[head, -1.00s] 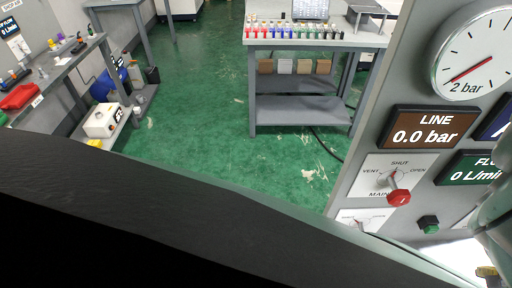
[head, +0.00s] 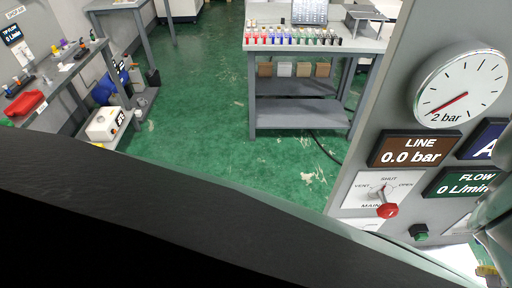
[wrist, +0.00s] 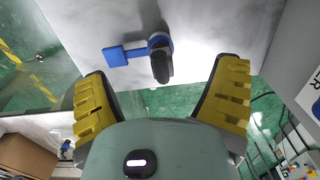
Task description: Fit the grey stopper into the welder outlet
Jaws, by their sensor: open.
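My gripper (wrist: 163,85) is open, with its two yellow-padded fingers wide apart in the wrist view. Beyond the fingertips, a dark grey rounded piece (wrist: 161,66) with a blue collar and a square blue tab (wrist: 115,56) stands against a pale grey surface (wrist: 205,25). It lies in line with the gap between the fingers, apparently untouched. I cannot tell whether this piece is the grey stopper or part of a fitting. In the head view only a yellow bit of my gripper (head: 487,271) shows at the lower right edge. No welder outlet can be made out.
A panel at the right carries a gauge (head: 460,90), a line display (head: 412,148) at 0.0 bar, a red-knobbed main valve (head: 386,210) and a green button (head: 419,231). A bench with coloured bottles (head: 290,38) stands behind. Green floor (head: 200,120) is open between benches.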

